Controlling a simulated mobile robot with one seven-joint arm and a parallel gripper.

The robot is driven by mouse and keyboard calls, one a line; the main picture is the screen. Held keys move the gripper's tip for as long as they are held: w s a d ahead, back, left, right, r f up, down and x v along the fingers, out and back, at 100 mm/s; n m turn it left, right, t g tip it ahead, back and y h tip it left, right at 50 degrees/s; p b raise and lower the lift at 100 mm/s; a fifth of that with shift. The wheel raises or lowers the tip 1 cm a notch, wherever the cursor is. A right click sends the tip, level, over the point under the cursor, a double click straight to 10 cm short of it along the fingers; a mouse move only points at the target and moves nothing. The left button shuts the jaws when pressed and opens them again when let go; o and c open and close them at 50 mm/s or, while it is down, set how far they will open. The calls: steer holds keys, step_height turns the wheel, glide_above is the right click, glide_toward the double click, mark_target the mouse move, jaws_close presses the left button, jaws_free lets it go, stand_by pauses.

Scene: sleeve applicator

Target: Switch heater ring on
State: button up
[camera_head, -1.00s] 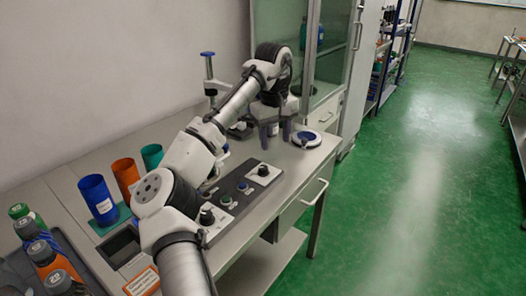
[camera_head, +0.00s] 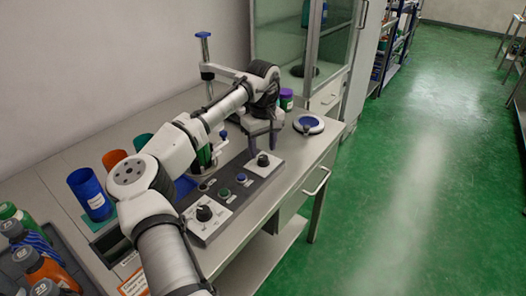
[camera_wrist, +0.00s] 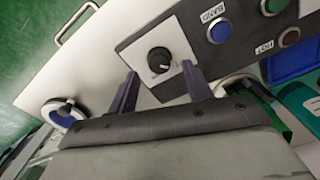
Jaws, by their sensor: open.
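The grey control panel (camera_head: 228,190) carries two black knobs on white plates and several small buttons between them. My gripper (camera_head: 262,152) is open and empty at the panel's far knob (camera_head: 263,160). In the wrist view the same knob (camera_wrist: 159,60) appears between the two spread fingertips (camera_wrist: 159,74); I cannot tell whether they touch it. The near knob (camera_head: 204,213) stands clear. I cannot identify the heater ring itself with certainty.
A round white device with a blue centre (camera_head: 308,124) sits beyond the panel. A post with a blue top (camera_head: 204,60) stands behind my arm. A blue cup (camera_head: 91,195) and several bottles are at the left. A purple jar (camera_head: 286,99) is at the back.

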mark_target(263, 160)
steer(key=shift+f, duration=1.35)
steer(key=shift+c, duration=0.4)
steer(key=c, duration=0.9)
